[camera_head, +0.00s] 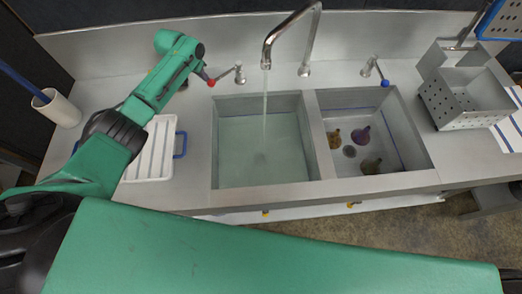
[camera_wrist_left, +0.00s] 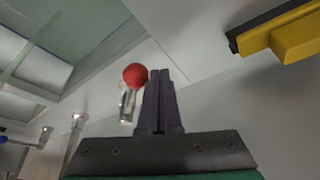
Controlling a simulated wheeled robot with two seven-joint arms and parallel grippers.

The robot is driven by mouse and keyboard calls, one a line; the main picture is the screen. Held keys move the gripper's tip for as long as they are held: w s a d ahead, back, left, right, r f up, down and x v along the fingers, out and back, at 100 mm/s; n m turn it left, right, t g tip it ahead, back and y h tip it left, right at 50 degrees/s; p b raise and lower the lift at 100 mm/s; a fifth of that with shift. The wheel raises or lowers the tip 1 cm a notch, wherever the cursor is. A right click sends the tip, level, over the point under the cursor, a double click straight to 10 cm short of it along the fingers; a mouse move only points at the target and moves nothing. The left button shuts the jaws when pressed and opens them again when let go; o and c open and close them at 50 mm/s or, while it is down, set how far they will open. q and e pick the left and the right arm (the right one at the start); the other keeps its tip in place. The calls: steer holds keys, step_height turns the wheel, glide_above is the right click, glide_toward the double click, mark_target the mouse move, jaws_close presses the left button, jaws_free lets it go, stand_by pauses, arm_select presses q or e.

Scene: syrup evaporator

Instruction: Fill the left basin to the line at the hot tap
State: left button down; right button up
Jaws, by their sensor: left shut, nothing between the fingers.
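The left basin (camera_head: 230,165) holds clear water, and a stream falls into it from the spout of the steel faucet (camera_head: 312,40). A blue line shows on its back wall near the water's surface; I cannot tell whether they meet. The hot tap (camera_head: 240,75) has a red knob (camera_head: 211,83) at its lever's end, also seen in the left wrist view (camera_wrist_left: 135,76). My left gripper (camera_head: 203,75) is shut and empty, its fingertips right beside the red knob; I cannot tell if they touch. In the left wrist view the closed fingers (camera_wrist_left: 160,80) point past the knob. My right gripper is not in view.
The right basin (camera_head: 400,130) holds several small coloured items and no visible water. The blue-knobbed tap (camera_head: 372,68) stands behind it. A white ribbed tray (camera_head: 152,150) lies left of the left basin, and a perforated steel box (camera_head: 465,98) stands at right.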

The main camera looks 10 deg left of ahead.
mark_target(212, 85)
arm_select(q)
steer(key=shift+s+d+r+p, duration=0.1)
steer(key=shift+p, duration=0.2)
steer(key=s+d+p, duration=0.1)
steer(key=p, duration=0.1)
steer(key=shift+s+d+p, duration=0.25)
steer(key=shift+d+p, duration=0.05)
steer(key=shift+s+d, duration=0.3)
steer(key=shift+d, duration=0.1)
steer(key=shift+s+d+f, duration=0.15)
steer(key=shift+d+f, duration=0.05)
steer(key=shift+d, duration=0.1)
steer(key=shift+s+d+r, duration=0.1)
steer(key=shift+s+d, duration=0.2)
steer(key=shift+d, duration=0.2)
steer(key=shift+s+d, duration=0.25)
steer(key=shift+d, duration=0.2)
